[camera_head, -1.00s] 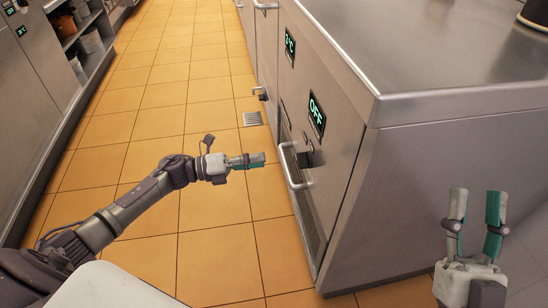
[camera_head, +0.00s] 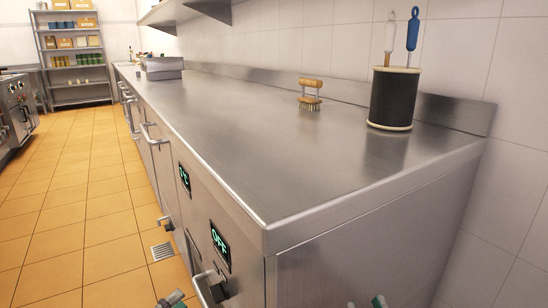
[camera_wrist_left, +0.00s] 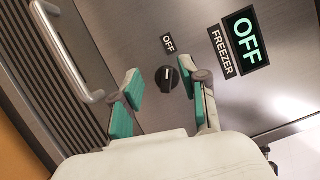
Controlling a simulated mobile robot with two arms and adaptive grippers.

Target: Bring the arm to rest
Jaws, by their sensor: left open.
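My left gripper (camera_head: 172,300) shows only its green fingertips at the bottom edge of the head view, left of the freezer's front handle. In the left wrist view its two green-padded fingers (camera_wrist_left: 164,96) are spread open and empty. The black freezer knob (camera_wrist_left: 167,78) appears between them, beyond the tips; the head view shows the gripper apart from it. My right gripper (camera_head: 365,303) shows only two separated fingertips at the bottom edge, in front of the counter's end panel. Its fingers are apart with nothing visible between them; the rest is cut off.
The steel counter (camera_head: 245,130) has a bar handle (camera_head: 204,290) and an OFF display (camera_head: 220,246) on its front. A brush (camera_head: 310,95) and a black utensil pot (camera_head: 393,100) stand on top. Tiled floor (camera_head: 80,230) is clear at left. Shelves (camera_head: 75,50) stand far back.

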